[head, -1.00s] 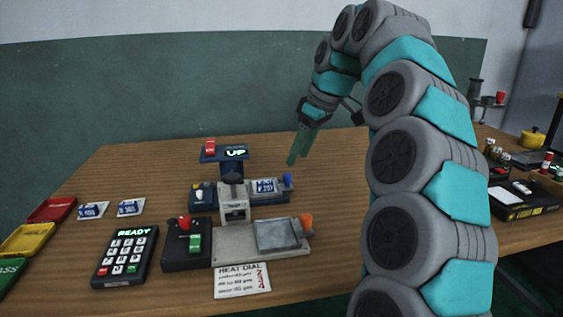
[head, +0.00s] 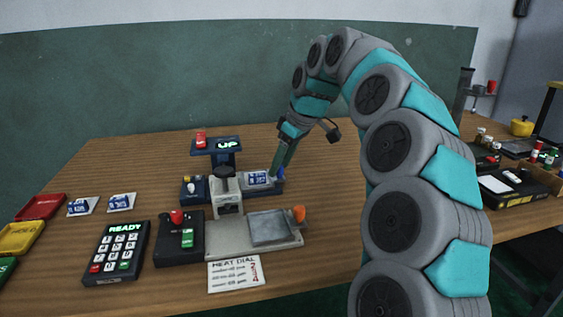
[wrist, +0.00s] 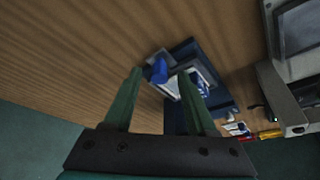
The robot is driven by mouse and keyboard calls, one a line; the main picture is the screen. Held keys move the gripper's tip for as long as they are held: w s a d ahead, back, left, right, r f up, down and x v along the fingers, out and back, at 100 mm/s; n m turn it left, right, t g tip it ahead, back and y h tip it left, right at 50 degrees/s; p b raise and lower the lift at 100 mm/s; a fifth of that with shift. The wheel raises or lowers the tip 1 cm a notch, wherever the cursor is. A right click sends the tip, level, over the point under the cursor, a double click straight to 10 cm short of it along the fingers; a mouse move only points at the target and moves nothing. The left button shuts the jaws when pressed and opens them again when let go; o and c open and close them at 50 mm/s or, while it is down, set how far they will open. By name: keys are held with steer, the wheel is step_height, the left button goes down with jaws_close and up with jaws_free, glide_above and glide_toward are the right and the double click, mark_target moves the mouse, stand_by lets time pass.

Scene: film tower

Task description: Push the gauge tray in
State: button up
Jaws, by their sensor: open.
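The gauge tray (head: 258,179) is a grey plate with a blue and white card on it, on a dark blue base behind the white press. It sticks out to the right of the "UP" display stand. Its blue knob (head: 281,173) is at the right end, partly hidden by my gripper. My gripper (head: 273,177) has green fingers pointing down at the knob. In the wrist view my gripper (wrist: 160,73) is open, and the blue knob (wrist: 159,71) appears between the fingertips. I cannot tell whether either finger touches it.
The grey press with an orange knob (head: 299,214) stands in front of the gauge. A red and green control box (head: 181,240) and a keypad reading "READY" (head: 117,251) are to the left. Bare table lies behind and right of the tray.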

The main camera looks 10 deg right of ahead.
jaws_close()
stand_by(0.5)
stand_by(1.0)
